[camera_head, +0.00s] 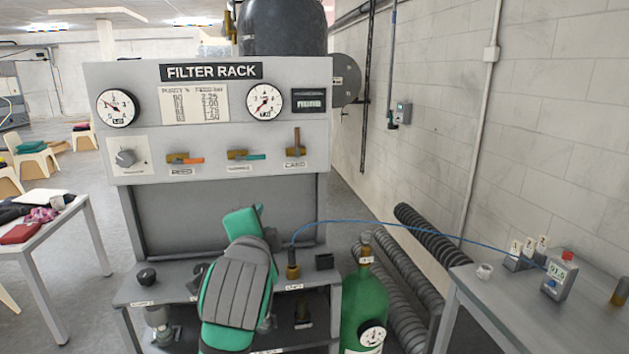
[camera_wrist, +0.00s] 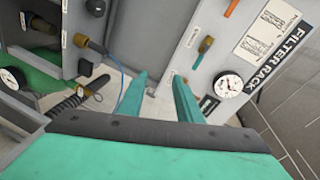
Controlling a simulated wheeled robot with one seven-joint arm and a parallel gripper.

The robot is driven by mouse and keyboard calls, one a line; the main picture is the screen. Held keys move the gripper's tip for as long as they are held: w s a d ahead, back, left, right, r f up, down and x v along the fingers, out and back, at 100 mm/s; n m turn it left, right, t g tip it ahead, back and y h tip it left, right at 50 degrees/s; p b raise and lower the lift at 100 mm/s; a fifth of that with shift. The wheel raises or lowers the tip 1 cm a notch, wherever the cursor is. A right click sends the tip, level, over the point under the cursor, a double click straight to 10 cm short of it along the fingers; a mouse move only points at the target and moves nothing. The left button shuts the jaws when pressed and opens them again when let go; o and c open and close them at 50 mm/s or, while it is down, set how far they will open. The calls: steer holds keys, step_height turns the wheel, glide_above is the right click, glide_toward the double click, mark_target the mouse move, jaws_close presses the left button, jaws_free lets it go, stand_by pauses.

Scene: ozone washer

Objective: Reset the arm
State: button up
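My green and grey arm (camera_head: 236,285) is raised in front of the filter rack (camera_head: 220,122) in the head view, covering the middle of its lower shelf. The gripper's fingertips cannot be made out there. In the wrist view my gripper (camera_wrist: 159,82) shows two teal fingers spread apart, with nothing held between them. The rack also shows tilted in the wrist view (camera_wrist: 262,32), its panel beyond the right finger.
The rack's shelf (camera_head: 140,292) has fittings. A green cylinder (camera_head: 366,305) stands right of my arm. A blue hose (camera_head: 400,226) runs to a meter (camera_head: 558,278) on the right table (camera_head: 500,305). Another table (camera_head: 50,236) stands left, with open floor between it and the rack.

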steer(key=d+f+n+h, duration=0.1)
steer(key=d+f+n, duration=0.1)
steer(key=f, duration=0.6)
steer(key=d+f+n+h, duration=0.1)
steer(key=d+f+n, duration=0.15)
steer(key=f, duration=0.65)
steer(key=s+d+f+n, duration=0.3)
steer(key=s+f, duration=0.3)
steer(key=f, duration=0.3)
steer(key=s+d+f+n, duration=0.2)
steer(key=s+f, duration=0.3)
steer(key=f, duration=0.4)
steer(key=s+d+f+n, duration=0.1)
steer(key=s+f, duration=0.3)
steer(key=s, duration=0.5)
steer(key=s+f+n+y, duration=0.1)
steer(key=s+f+n, duration=0.15)
steer(key=s, duration=0.65)
steer(key=s+d+f+n, duration=0.1)
steer(key=s+f, duration=0.4)
steer(key=s, duration=0.4)
steer(key=s+r, duration=0.2)
steer(key=s, duration=0.7)
steer(key=shift+s+a+g, duration=0.3)
steer(key=shift+s, duration=0.1)
